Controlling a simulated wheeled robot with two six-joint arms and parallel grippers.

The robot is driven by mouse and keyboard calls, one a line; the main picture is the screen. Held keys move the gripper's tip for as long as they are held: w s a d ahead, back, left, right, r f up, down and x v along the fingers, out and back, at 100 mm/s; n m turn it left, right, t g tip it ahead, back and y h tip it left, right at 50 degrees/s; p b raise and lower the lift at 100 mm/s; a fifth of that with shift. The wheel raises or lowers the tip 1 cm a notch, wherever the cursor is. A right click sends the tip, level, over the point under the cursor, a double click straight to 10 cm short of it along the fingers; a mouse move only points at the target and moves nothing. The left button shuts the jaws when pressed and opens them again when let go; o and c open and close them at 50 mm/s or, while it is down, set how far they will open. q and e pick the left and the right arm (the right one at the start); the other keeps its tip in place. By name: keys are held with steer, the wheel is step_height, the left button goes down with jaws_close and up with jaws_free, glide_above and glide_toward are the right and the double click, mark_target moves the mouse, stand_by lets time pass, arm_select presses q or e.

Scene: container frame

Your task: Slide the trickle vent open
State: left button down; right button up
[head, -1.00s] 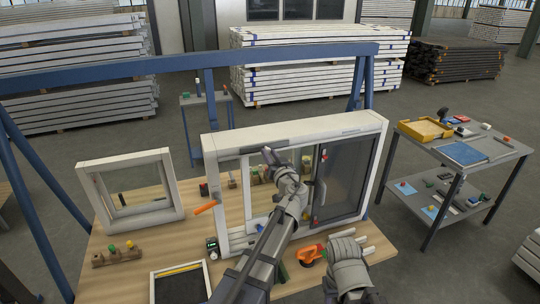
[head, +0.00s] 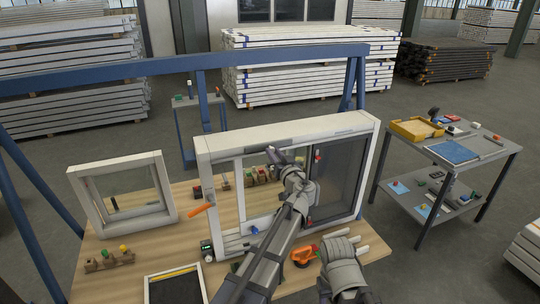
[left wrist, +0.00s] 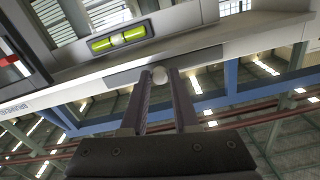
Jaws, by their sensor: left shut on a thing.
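The white window frame (head: 204,175) stands upright on the wooden bench, with a dark sliding pane (head: 340,170) at its right. A grey vent strip (left wrist: 205,54) runs along its top member. My left gripper (head: 272,153) reaches up to this member from below. In the left wrist view my left gripper (left wrist: 162,78) is shut on a small round pale knob (left wrist: 160,74) at the strip. The fingers hide part of the knob, and how far the vent is open cannot be told. My right gripper (head: 340,250) is low in front of the bench's right part; its fingers are unclear.
A smaller white frame (head: 78,190) stands at the left of the bench (head: 185,232). An orange tool (head: 303,256) lies near my right arm. A green spirit level (left wrist: 118,38) shows beside the top member. A grey cart (head: 462,180) stands to the right.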

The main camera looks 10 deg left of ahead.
arm_select(q)
steer(key=c, duration=1.1)
jaws_free()
steer(key=shift+w+d, duration=0.15)
steer(key=shift+d, duration=0.05)
steer(key=o, duration=0.4)
steer(key=shift+d, duration=0.1)
steer(key=shift+v, duration=3.85)
